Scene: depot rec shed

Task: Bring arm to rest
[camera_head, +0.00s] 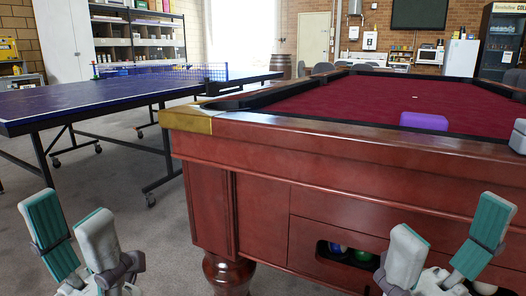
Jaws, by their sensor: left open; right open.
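My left gripper (84,240) is at the lower left, over the grey carpet in front of the blue table. Its two fingers with teal pads stand apart with nothing between them. My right gripper (446,251) is at the lower right, in front of the pool table (240,155). Its fingers are also spread apart and empty. Both grippers point upward. Most of both arms lies outside the view.
The pool table's wooden side and ball slot (345,256) stand close ahead on the right. A purple block (424,121) and a grey-white object (518,137) rest on it. A blue table tennis table (80,98) stands at the left. Carpet (150,235) between them is clear.

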